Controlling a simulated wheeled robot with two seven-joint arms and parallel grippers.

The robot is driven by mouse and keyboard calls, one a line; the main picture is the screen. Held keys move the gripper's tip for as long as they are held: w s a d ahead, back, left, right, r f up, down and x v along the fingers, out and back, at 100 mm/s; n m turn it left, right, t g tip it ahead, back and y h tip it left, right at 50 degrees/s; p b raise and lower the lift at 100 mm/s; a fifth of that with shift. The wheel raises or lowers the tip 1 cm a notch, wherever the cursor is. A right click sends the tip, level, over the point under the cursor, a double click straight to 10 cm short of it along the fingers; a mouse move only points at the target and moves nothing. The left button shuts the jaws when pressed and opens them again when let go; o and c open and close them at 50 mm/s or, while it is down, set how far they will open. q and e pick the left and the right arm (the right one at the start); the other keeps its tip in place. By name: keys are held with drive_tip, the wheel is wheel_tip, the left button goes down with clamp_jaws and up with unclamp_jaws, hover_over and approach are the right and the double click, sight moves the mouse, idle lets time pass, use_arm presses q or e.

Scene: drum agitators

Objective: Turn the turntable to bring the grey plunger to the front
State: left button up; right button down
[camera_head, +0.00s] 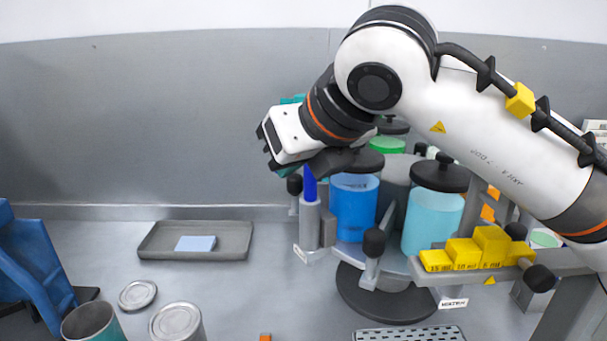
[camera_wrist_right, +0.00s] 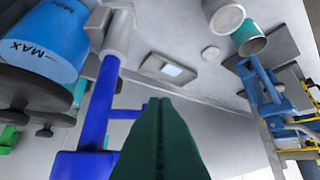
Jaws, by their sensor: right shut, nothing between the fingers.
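The turntable (camera_head: 350,254) is a grey disc on a round black base (camera_head: 385,303), with black-knobbed handles (camera_head: 374,243) at its rim. It carries a blue canister (camera_head: 354,208), a light-blue canister (camera_head: 432,222) and a grey canister (camera_head: 397,172) partly hidden behind them. A blue plunger (camera_head: 309,188) stands upright in a grey tube at the left; its rod also shows in the right wrist view (camera_wrist_right: 99,112). I cannot make out a grey plunger for certain. My right gripper (camera_wrist_right: 158,103) is shut and empty, above and beside the blue plunger. My left gripper is out of view.
A grey tray (camera_head: 196,252) with a light-blue block lies left of the turntable. Open and lidded cans (camera_head: 177,322) stand at the front left. A blue device (camera_head: 32,258) is at the left edge. Yellow blocks (camera_head: 478,250) sit on a shelf at right.

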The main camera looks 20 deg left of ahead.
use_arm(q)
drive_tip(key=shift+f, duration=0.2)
use_arm(e)
drive_tip(key=shift+w+a, duration=0.35)
drive_tip(key=shift+a, duration=0.15)
